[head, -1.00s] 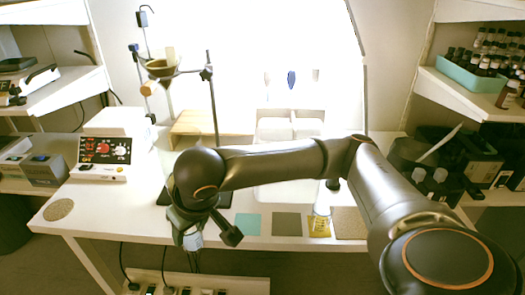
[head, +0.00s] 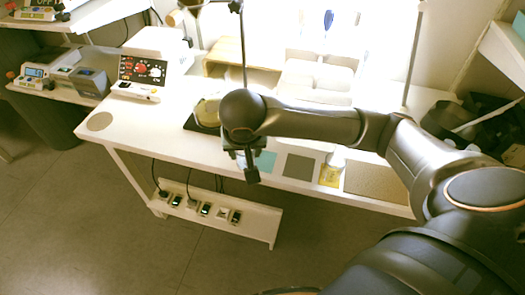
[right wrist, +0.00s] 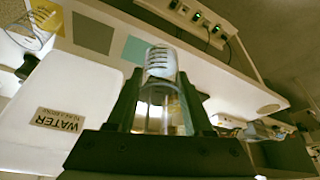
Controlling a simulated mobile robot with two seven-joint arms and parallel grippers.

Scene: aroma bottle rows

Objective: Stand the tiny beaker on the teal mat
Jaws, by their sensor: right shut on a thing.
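My right gripper (right wrist: 163,112) is shut on the tiny beaker (right wrist: 160,88), a small clear glass vessel with dark markings, held between its two fingers. In the head view my right gripper (head: 245,162) hangs at the table's front edge, just left of the teal mat (head: 265,162); the beaker is hard to make out there. In the right wrist view the teal mat (right wrist: 135,50) lies just beyond the left finger, partly hidden behind it. I cannot tell the beaker's height above the table. My left gripper is not in view.
A grey mat (head: 299,167) lies right of the teal one, then a yellow mat (head: 329,177) with a clear glass vessel on it, then a brown mat (head: 375,183). A white container labelled WATER (right wrist: 58,120) is close to the gripper. A round mat (head: 100,122) lies at the far left.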

